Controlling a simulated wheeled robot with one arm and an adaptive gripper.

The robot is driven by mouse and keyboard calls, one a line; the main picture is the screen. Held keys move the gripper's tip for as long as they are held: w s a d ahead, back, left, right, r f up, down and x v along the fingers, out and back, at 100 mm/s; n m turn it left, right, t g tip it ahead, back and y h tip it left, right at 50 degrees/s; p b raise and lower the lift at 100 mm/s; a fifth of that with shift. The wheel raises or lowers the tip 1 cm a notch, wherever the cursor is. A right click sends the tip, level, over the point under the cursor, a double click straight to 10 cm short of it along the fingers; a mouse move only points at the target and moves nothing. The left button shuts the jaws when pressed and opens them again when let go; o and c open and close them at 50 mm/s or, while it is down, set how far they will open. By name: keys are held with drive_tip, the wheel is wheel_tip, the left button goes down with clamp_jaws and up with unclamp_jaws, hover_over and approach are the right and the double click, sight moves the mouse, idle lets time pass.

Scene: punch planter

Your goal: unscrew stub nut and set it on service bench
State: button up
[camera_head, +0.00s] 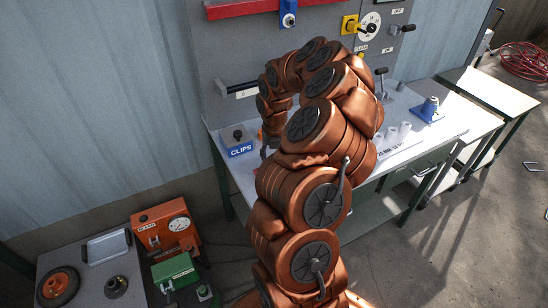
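My copper-coloured arm rises through the middle of the camera_head view and bends over, its end pointing down to the left over a white-topped bench (228,165). Only a small dark part of my gripper (266,150) shows beside the blue CLIPS box (239,144); its fingers and anything between them are mostly hidden by my arm. I cannot pick out the stub nut with certainty. A dark round fitting with a raised centre (117,286) sits on a grey bench (60,262) at lower left. I cannot tell which bench is the service bench.
A grey panel (225,55) behind the white bench carries a blue fitting (288,16), a yellow fitting (350,25) and levers. White cylinders (391,134) and a blue cone-shaped stand (428,109) are right of my arm. An orange gauge box (165,228) stands lower left.

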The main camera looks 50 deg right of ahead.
drive_tip(key=o, duration=0.6)
drive_tip(key=shift+r, duration=0.15)
wheel_tip(320, 180, up, 12)
drive_tip(key=shift+f, duration=0.1)
idle(0.4)
